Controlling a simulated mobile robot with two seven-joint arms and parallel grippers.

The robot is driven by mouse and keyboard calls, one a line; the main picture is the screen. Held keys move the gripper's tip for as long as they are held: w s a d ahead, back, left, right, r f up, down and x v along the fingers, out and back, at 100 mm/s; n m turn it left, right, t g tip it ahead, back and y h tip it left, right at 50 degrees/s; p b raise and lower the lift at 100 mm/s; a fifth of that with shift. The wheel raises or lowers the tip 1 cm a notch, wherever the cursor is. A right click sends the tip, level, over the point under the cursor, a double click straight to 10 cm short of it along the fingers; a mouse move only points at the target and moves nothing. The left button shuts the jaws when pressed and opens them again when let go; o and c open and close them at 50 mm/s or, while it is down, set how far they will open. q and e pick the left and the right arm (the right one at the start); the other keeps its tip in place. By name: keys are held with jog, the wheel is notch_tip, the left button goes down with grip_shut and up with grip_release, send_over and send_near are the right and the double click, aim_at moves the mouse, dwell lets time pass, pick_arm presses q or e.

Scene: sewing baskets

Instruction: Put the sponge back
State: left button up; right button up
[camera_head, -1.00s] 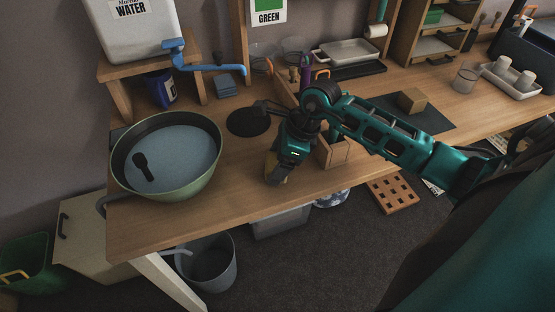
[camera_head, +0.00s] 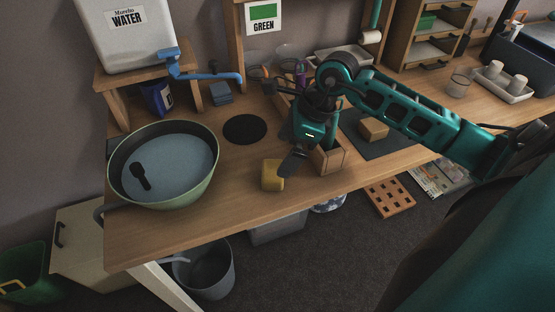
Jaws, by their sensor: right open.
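A yellow sponge (camera_head: 272,175) lies on the wooden table near its front edge, right of the green bowl. My right gripper (camera_head: 293,163) is just right of the sponge and apart from it, pointing down at the table. It is open and holds nothing; its fingers are dark and partly seen edge-on. A wooden box (camera_head: 329,160) stands right behind the gripper, partly hidden by my arm. My left gripper is not in view.
The green bowl (camera_head: 205,186) of water with a dark object in it stands at the left. A round black mat (camera_head: 245,129) lies behind the sponge. A blue block (camera_head: 220,94) sits near the water tap. A tan block (camera_head: 373,128) lies on a dark mat at right.

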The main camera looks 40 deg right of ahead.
jog(key=v, duration=0.4)
jog(key=shift+s+r, duration=0.1)
jog(key=shift+r, duration=0.2)
dwell(0.3)
